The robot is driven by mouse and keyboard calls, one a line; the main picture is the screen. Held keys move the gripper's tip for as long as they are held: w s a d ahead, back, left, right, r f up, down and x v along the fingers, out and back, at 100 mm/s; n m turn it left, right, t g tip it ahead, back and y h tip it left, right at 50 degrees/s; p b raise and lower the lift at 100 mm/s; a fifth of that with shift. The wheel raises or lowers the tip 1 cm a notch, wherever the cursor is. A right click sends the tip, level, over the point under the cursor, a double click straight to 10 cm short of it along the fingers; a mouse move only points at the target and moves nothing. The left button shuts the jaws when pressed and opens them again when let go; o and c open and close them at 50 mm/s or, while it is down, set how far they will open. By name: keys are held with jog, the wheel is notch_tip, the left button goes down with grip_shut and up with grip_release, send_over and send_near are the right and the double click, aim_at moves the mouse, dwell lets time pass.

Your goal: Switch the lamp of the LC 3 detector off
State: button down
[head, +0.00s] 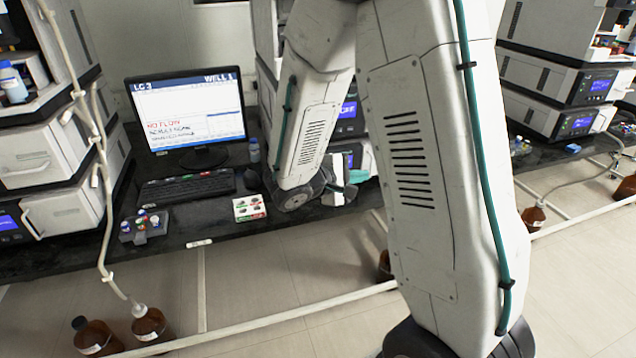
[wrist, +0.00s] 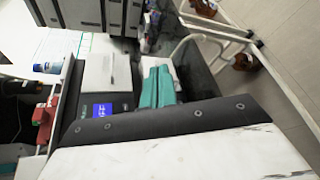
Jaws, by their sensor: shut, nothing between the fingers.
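A monitor (head: 190,112) on the bench shows LC 3, WELL 1 and a red NO FLOW line. Just right of it, partly behind my arm, stands an instrument stack with a lit blue display (head: 349,108). The display (wrist: 103,110) also shows in the wrist view, with large pale letters that seem to end in FF; I cannot read an LC label on that unit. My gripper (head: 356,177) has teal fingers, shut and empty, low in front of this stack. In the wrist view the fingers (wrist: 158,86) lie beside the display's front panel; whether they touch it is unclear.
Other stacks stand at the left (head: 60,160) and right (head: 560,90). A keyboard (head: 188,188), a vial tray (head: 143,226) and a small card (head: 248,208) lie near the bench edge. Brown bottles (head: 149,324) and tubing stand on the floor below.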

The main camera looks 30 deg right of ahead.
jog(key=w+a+f+n+t, duration=0.1)
jog(key=w+f+n+t, duration=0.2)
jog(key=f, duration=0.4)
jog(key=w+a+f+n+t+y, duration=0.1)
jog(key=w+f+n+t, duration=0.2)
jog(key=f, duration=0.4)
jog(key=w+t, duration=0.1)
jog(key=w, duration=0.1)
jog(key=shift+w+a+f+n, duration=0.3)
jog(key=shift+n, duration=0.1)
jog(key=shift+w, duration=0.1)
jog(key=shift+w+d, duration=0.4)
jog(key=shift+w, duration=1)
jog(key=shift+w+d, duration=0.4)
jog(key=shift+w, duration=0.95)
jog(key=shift+w+d, duration=0.4)
jog(key=shift+w, duration=1)
jog(key=shift+w, duration=0.15)
jog(key=shift+w+d, duration=0.15)
jog(key=shift+w, duration=0.1)
